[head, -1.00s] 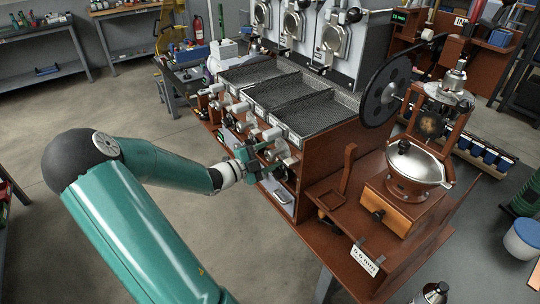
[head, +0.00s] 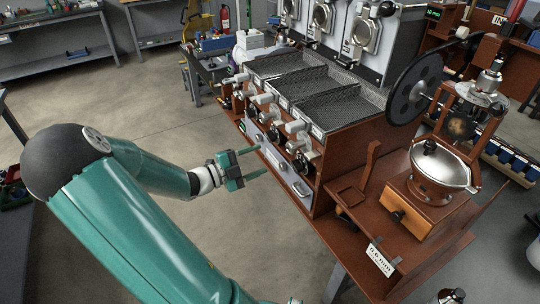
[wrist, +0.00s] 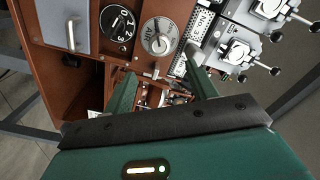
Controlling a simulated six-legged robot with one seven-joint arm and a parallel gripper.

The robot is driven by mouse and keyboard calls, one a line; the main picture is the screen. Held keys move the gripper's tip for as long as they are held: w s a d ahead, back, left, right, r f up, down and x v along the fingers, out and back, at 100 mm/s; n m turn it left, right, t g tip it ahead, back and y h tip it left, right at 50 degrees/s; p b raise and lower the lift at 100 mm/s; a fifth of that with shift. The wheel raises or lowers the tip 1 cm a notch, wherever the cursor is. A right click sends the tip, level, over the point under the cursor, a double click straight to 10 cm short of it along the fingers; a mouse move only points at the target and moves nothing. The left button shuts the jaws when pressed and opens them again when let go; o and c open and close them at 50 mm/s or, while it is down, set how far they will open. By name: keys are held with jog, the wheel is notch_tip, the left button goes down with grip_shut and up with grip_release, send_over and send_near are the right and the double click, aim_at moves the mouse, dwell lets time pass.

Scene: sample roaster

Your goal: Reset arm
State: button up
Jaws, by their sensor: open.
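My gripper (head: 252,164) is at the end of my teal arm, in front of the brown sample roaster (head: 345,145). Its two green fingers are spread apart with nothing between them. In the head view it stands clear of the roaster's front, pointing toward the row of knobs and handles. In the wrist view my gripper's fingers (wrist: 163,92) show at left and right, with part of the roaster front between and beyond them. A round dial marked AIR (wrist: 160,38) and a black numbered dial (wrist: 118,22) are above the fingers.
A hand grinder (head: 436,175) with a metal bowl and wooden drawer stands on the right of the bench. Metal cooling trays (head: 335,108) top the roaster. A grey shelf (head: 65,65) stands at the back left. The floor (head: 160,90) around my arm is clear.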

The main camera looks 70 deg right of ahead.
jog(key=shift+w+a, duration=0.35)
jog(key=shift+a, duration=0.1)
dwell(0.3)
